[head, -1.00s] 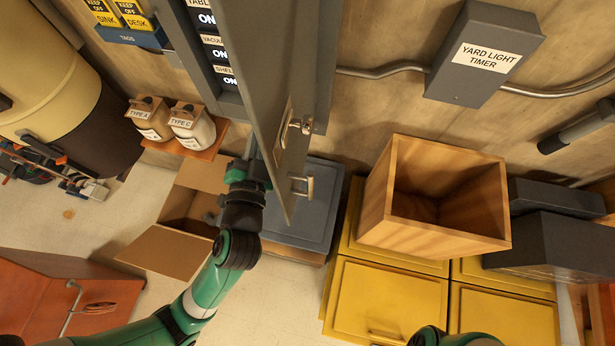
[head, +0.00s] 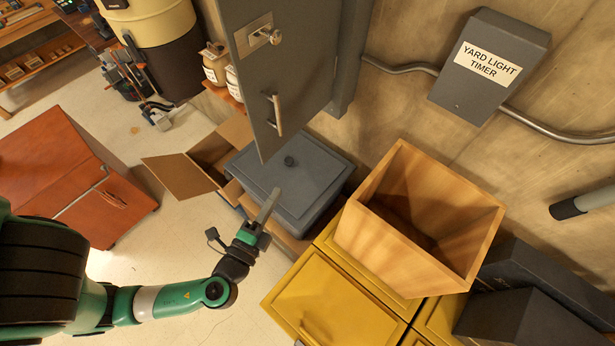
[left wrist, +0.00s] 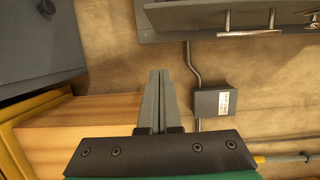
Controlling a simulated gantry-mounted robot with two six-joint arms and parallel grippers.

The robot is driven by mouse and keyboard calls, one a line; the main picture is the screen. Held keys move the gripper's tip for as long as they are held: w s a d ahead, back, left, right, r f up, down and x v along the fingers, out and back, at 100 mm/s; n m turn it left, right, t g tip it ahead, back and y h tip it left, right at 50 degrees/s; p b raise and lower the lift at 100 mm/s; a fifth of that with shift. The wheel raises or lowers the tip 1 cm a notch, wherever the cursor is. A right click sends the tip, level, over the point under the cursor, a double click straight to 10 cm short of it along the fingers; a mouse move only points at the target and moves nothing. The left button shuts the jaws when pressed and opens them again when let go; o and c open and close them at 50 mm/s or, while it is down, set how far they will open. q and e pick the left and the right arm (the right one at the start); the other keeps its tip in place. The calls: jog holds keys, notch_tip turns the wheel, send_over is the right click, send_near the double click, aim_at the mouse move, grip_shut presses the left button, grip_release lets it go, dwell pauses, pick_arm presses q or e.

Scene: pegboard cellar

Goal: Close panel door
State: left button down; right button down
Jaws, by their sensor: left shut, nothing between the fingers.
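The grey panel door (head: 296,84) stands out from the wall in the head view, its outer face with a latch plate (head: 262,35) and a bar handle (head: 274,113) showing. My left gripper (head: 269,204) is below and in front of the door's lower edge, apart from it, with its fingers shut and empty. In the left wrist view its closed fingers (left wrist: 160,98) point toward the wall, and part of the panel with a handle (left wrist: 250,33) shows at the top right. The panel's inside is hidden behind the door in the head view. My right gripper is not in view.
A wooden bin (head: 408,255) stands on yellow cabinets (head: 335,300) at the right. A grey lidded box (head: 318,184) sits under the door, beside an open cardboard box (head: 182,174). A timer box (head: 464,90) and conduit are on the wall. A red cabinet (head: 70,165) stands left.

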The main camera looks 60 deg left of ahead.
pick_arm(q)
jog(key=w+a, duration=0.6)
jog(key=a, duration=0.4)
jog(key=shift+w+a+p, duration=0.15)
jog(key=shift+a+p, duration=0.05)
jog(key=shift+p, duration=0.25)
